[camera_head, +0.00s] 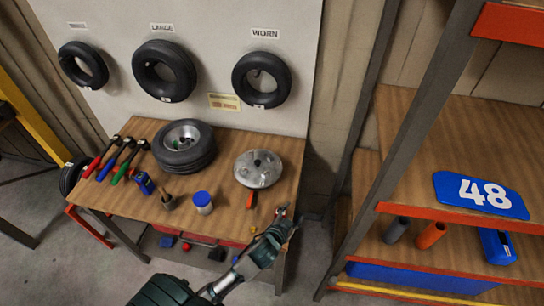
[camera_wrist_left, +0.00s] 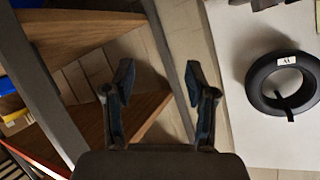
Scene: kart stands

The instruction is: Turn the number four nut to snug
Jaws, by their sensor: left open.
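A round silver metal hub (camera_head: 258,168) lies on the right part of the wooden workbench (camera_head: 228,222), with small dark parts near its middle. The number four nut cannot be picked out at this size. My left gripper (camera_head: 287,218) is at the bench's front right corner, in front of and to the right of the hub, apart from it. In the left wrist view the gripper (camera_wrist_left: 159,80) is open with nothing between its fingers. The hub does not show in that view. My right gripper is in neither view.
A tyred wheel (camera_head: 184,148), a blue-lidded jar (camera_head: 202,202), a short orange piece (camera_head: 250,201) and several coloured-handled tools (camera_head: 118,158) are on the bench. Tyres hang on the white board (camera_head: 211,50). A shelf rack (camera_head: 398,120) stands at right.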

